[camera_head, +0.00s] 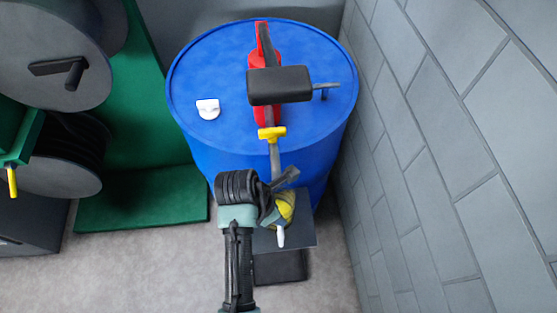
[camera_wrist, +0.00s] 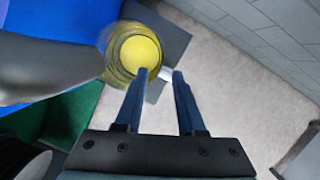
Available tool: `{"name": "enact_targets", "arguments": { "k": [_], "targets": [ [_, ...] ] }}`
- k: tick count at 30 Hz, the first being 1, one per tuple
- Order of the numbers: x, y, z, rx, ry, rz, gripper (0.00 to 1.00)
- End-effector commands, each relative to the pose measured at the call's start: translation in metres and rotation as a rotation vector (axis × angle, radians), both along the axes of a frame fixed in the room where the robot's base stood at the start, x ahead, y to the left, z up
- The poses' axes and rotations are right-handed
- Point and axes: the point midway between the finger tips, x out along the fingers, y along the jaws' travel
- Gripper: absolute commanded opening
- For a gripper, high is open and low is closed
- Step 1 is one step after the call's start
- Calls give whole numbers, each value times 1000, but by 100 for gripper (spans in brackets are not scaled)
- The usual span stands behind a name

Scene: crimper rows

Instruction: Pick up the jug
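The jug (camera_wrist: 137,48) looks like a round, clear vessel with yellow inside, seen from above in the wrist view. A short white piece, perhaps its handle, juts from its side toward my fingers. In the head view the jug (camera_head: 286,207) is partly hidden behind my wrist, with the white piece below it. It appears to stand on a small dark grey stand (camera_head: 300,233). My gripper (camera_wrist: 160,72) is open, its two blue fingers apart. The fingertips are at the jug's near side, with the white piece seen between them; contact cannot be told.
A large blue drum (camera_head: 215,70) stands behind the stand, with a red tool (camera_head: 263,35) and a small white item (camera_head: 208,109) on top. A grey block wall (camera_head: 450,150) is close on the right. Spools (camera_head: 45,50) and a green base (camera_head: 140,212) are left.

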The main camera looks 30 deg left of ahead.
Motion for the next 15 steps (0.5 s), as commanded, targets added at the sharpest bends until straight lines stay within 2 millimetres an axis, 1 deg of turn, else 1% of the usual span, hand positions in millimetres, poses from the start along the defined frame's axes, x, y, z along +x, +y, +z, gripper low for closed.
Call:
{"name": "enact_targets", "arguments": {
  "k": [1, 3, 8, 15],
  "targets": [
    [2, -2, -9, -1, 1, -2, 38],
    [4, -3, -15, -1, 0, -1, 38],
    [7, -5, -24, 0, -1, -3, 38],
    [18, -11, -57, 0, 1, -3, 38]
  ]
}}
